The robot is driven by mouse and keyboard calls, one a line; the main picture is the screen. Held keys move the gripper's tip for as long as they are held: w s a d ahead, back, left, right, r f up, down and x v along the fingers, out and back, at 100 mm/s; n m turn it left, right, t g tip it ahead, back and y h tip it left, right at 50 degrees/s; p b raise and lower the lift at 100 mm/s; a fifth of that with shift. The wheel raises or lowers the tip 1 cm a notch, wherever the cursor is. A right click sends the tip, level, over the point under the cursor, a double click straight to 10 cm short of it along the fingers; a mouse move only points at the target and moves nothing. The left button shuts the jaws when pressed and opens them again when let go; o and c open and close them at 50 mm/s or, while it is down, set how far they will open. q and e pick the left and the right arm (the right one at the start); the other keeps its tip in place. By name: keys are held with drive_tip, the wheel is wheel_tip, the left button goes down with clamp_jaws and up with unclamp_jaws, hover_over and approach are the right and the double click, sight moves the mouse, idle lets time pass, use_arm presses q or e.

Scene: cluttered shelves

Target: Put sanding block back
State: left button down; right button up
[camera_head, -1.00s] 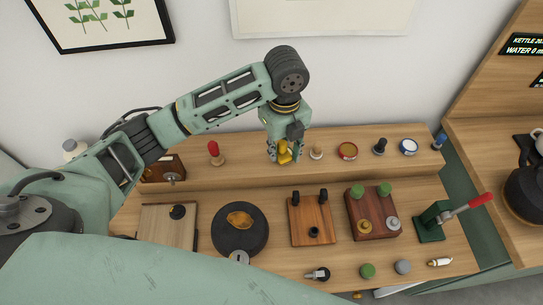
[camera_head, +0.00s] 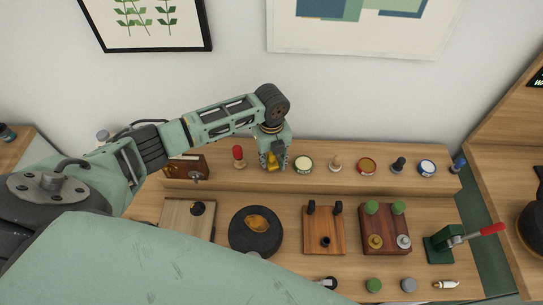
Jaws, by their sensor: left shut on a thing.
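My left gripper (camera_head: 272,165) points down at the raised back shelf (camera_head: 350,178), between a red-topped tool (camera_head: 238,155) and a tin with a pale lid (camera_head: 303,164). It is shut on a small yellow block (camera_head: 273,161), which looks like the sanding block. The gripper hides part of the block, and I cannot tell whether its underside touches the shelf. My right gripper is not in view.
In front are a dark round disc (camera_head: 240,243), wooden boards (camera_head: 323,243) and a green lever press (camera_head: 443,243).

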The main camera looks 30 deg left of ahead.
sight(271, 154)
use_arm(q)
drive_tip(key=shift+f, duration=0.1)
drive_tip(key=shift+f, duration=0.15)
drive_tip(key=c, duration=1.6)
unclamp_jaws()
drive_tip(key=shift+c, duration=0.2)
drive_tip(key=o, duration=0.3)
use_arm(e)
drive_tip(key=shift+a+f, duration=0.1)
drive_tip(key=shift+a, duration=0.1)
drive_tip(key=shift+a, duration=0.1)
use_arm(q)
drive_tip(key=shift+r, duration=0.3)
wheel_tip(271, 154, up, 10)
drive_tip(key=shift+r+b, duration=0.2)
drive_tip(key=shift+b, duration=0.75)
drive_tip(key=shift+r, duration=0.75)
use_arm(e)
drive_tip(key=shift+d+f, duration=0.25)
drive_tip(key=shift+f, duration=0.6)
